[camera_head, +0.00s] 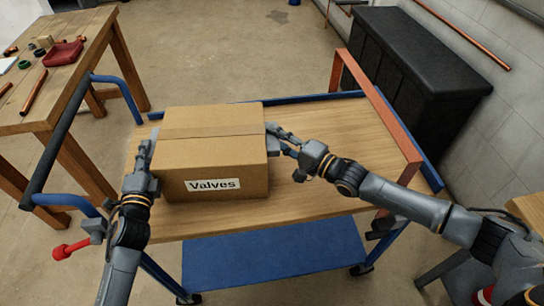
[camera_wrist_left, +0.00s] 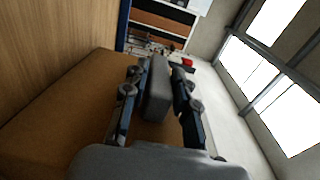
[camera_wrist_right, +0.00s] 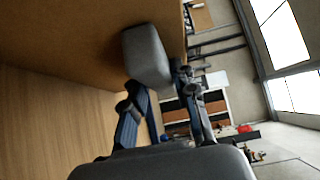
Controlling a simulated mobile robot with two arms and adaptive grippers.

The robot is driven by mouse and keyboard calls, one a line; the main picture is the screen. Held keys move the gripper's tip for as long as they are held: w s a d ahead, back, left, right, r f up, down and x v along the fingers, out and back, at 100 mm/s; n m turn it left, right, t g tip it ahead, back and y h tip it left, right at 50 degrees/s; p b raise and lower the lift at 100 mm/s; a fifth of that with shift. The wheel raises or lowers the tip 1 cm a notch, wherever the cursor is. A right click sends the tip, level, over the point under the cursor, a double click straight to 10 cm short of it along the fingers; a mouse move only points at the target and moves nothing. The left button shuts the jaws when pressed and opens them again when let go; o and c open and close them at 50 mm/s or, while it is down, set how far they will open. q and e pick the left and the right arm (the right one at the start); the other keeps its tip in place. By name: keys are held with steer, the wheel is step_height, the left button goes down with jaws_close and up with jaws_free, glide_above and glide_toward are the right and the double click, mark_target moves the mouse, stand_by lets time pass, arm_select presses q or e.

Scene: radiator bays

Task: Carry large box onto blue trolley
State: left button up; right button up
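The large cardboard box (camera_head: 213,150), labelled "Valves", rests upright on the wooden deck of the blue trolley (camera_head: 310,215), towards its left end. A grey block-like handle sticks out on each side. My left gripper (camera_head: 147,165) is at the box's left side, fingers spread with the left handle (camera_wrist_left: 158,90) between them. My right gripper (camera_head: 283,140) is at the box's right side, fingers apart, with the right handle (camera_wrist_right: 147,55) at its fingertips. Both look open; contact with the handles is hard to judge.
The trolley has a blue push handle on the left and an orange end frame (camera_head: 385,115) on the right. A black cabinet (camera_head: 415,60) stands behind. Deck right of the box is clear.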

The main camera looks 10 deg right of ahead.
arm_select(q)
steer(key=shift+o, duration=1.2)
steer(key=shift+r, duration=0.15)
arm_select(e)
steer(key=shift+o, duration=1.2)
steer(key=shift+s+r, duration=0.1)
steer(key=shift+r, duration=0.05)
arm_select(q)
steer(key=o, duration=0.8)
steer(key=shift+r, duration=0.1)
step_height(320, 180, up, 10)
arm_select(e)
steer(key=o, duration=0.8)
